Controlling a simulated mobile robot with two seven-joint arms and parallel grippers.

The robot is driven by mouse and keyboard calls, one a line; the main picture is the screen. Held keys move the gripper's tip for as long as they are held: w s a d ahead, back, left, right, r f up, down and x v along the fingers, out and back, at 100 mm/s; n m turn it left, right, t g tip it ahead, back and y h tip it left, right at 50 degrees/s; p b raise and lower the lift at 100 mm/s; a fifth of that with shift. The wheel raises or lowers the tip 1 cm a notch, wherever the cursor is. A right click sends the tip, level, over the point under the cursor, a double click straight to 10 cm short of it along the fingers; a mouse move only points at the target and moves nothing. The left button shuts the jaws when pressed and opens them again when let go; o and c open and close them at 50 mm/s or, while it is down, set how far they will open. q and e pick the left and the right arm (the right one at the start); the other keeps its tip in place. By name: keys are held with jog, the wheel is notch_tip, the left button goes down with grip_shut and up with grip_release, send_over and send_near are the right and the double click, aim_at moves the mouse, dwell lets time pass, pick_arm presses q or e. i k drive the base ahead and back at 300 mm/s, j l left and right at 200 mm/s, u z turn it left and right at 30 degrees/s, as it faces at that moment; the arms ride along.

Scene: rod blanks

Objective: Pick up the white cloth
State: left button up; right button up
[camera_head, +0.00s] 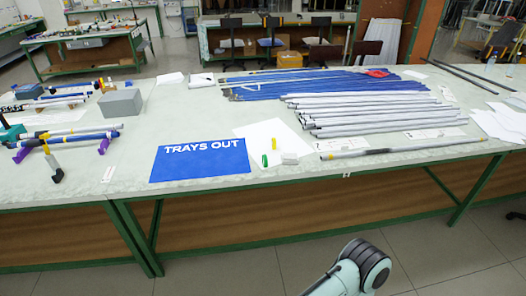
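No white item in the head view is clearly a cloth. A small folded-looking white piece (202,80) lies at the back of the table, left of the blue rods; whether it is cloth or paper I cannot tell. A flat white piece (170,78) lies just left of it. A white sheet (270,138) lies at the middle of the table, beside the blue sign. Neither gripper shows; only part of my own arm is visible at the bottom, below the table's front edge.
The long table (225,196) holds blue rods (300,84), grey-white rods (370,110) and a blue "TRAYS OUT" sign (200,160). A grey box (120,103) and coloured fittings stand at left. White sheets (500,122) lie at right. Bare tabletop shows left of the sign.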

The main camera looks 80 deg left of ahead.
aim_at(288, 159)
jog(key=k+j+u, duration=0.15)
jog(key=u, duration=0.25)
jog(key=k+j+u, duration=0.15)
jog(key=u, duration=1.95)
jog(key=i+l+z, duration=0.3)
jog(key=i+z, duration=0.2)
jog(key=i+l+z, duration=0.1)
jog(key=i+z, duration=0.4)
jog(key=j, duration=0.15)
